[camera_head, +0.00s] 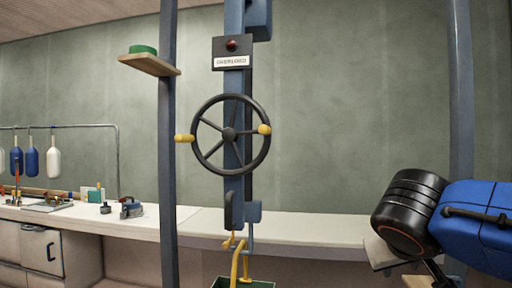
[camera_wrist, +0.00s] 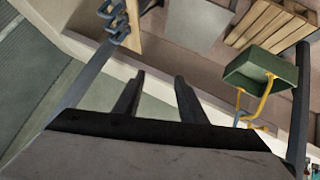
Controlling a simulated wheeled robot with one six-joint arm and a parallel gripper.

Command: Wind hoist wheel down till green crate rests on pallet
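The hoist wheel (camera_head: 230,158) is a dark spoked wheel with two yellow knobs, mounted on a blue post in the head view. The green crate (camera_head: 262,284) shows only at the bottom edge there, below a hook and yellow straps. In the wrist view the crate (camera_wrist: 288,76) hangs tilted in the picture on its yellow straps. The slatted wooden pallet (camera_wrist: 262,22) lies near it at the top; the gap between them is hard to judge. My gripper (camera_wrist: 159,76) is open and empty, with nothing between its fingers. It is away from the wheel.
An overload sign (camera_head: 230,62) with a red lamp (camera_head: 231,44) sits above the wheel. Upright posts (camera_head: 167,150) stand either side. A small shelf (camera_head: 149,64) holds a green object (camera_head: 143,50). A long bench (camera_head: 300,225) runs behind, with tools at left.

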